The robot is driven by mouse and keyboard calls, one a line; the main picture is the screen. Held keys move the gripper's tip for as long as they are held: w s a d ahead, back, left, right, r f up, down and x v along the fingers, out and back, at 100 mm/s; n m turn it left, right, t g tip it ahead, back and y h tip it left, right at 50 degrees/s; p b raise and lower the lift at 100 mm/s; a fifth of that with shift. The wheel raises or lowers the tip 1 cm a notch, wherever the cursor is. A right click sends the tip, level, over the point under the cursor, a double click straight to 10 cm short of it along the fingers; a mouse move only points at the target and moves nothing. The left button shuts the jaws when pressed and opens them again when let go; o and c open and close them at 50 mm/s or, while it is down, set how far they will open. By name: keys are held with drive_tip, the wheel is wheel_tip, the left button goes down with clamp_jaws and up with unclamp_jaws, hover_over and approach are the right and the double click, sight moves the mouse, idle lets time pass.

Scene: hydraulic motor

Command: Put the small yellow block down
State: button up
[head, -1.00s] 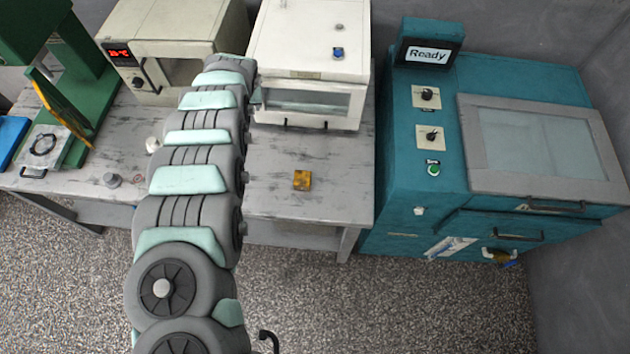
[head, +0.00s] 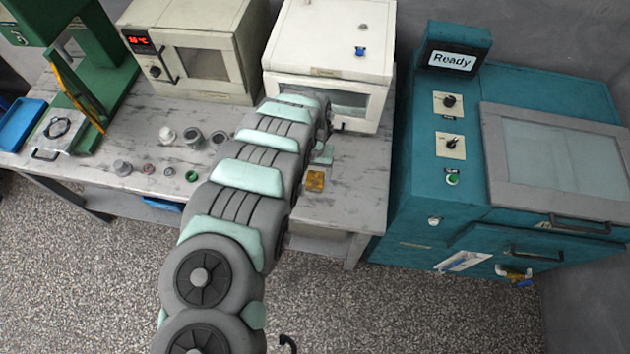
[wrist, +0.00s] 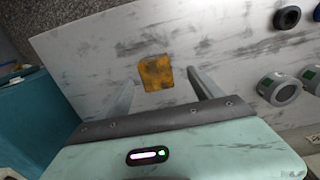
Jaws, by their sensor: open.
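The small yellow block (head: 315,181) lies on the grey worktable near its front right, below the white box-shaped machine. In the wrist view the yellow block (wrist: 156,73) rests on the table surface. My gripper (wrist: 161,78) is open, with one finger to each side of the block and a gap on both sides. Neither finger visibly touches it. I cannot tell how high the fingertips are above the table. In the head view my arm hides most of the gripper; a teal part (head: 322,155) shows just behind the block.
The white machine (head: 330,60) stands behind the arm. The teal machine (head: 440,190) with a "Ready" screen stands right of the table. Several small round parts (head: 192,175) sit left of my arm. The table (head: 345,205) right of the block is clear.

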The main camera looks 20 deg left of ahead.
sight(315, 178)
drive_tip(key=f, duration=0.2)
drive_tip(key=d+f, duration=0.1)
drive_tip(key=f, duration=0.1)
drive_tip(key=shift+w, duration=0.3)
drive_tip(key=shift+s+a+f, duration=0.1)
drive_tip(key=shift+a+f, duration=0.1)
drive_tip(key=shift+f, duration=0.45)
clamp_jaws()
idle(0.3)
